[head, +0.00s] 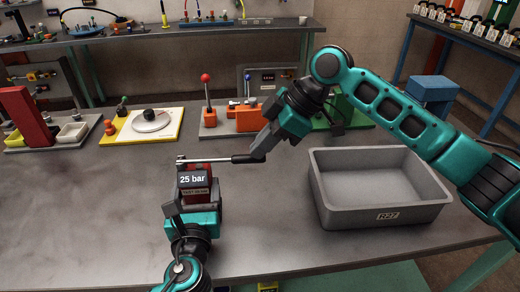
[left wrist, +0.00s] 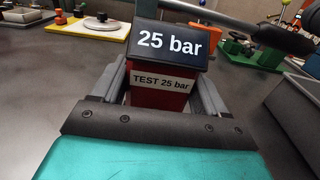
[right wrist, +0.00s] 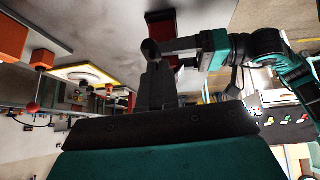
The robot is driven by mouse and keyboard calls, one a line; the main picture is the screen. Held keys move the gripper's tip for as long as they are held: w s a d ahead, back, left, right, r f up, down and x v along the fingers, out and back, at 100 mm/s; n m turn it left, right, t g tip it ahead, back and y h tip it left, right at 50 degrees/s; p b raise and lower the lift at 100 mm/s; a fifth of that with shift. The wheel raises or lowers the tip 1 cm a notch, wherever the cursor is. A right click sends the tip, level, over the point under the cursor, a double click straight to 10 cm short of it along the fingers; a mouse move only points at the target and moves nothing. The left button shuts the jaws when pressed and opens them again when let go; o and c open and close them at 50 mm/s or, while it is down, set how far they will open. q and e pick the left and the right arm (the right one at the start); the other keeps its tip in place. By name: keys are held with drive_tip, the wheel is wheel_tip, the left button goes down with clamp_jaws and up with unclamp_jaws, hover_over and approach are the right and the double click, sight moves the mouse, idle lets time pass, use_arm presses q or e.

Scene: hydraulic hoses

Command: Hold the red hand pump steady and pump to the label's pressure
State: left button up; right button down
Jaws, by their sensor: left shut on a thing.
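The red hand pump (head: 217,190) stands near the table's front; its red body (left wrist: 158,99) also shows in the left wrist view. Its dark display (left wrist: 168,43) reads 25 bar, and the white label (left wrist: 163,83) below reads TEST 25 bar. My left gripper (left wrist: 160,90) is shut on the body, one finger on each side. The pump's lever (head: 205,160) lies nearly level above it, its dark grip pointing right. My right gripper (head: 265,150) is at the grip's end. In the right wrist view its fingers (right wrist: 158,75) are close together at the grip's round end (right wrist: 150,48); their hold is unclear.
A grey bin (head: 385,220) marked R27 stands right of the pump, under my right arm. Behind are an orange block with a red-knobbed lever (head: 207,95), a yellow board (head: 143,125) and a red post (head: 27,115). The table left of the pump is clear.

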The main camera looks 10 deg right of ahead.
drive_tip(key=a+v, duration=0.1)
drive_tip(key=v, duration=1.1)
drive_tip(key=shift+r, duration=0.35)
drive_tip(key=shift+s+a, duration=0.1)
drive_tip(key=shift+a, duration=0.05)
idle(1.2)
use_arm(q)
drive_tip(key=o, duration=1.6)
drive_tip(key=shift+o, duration=0.2)
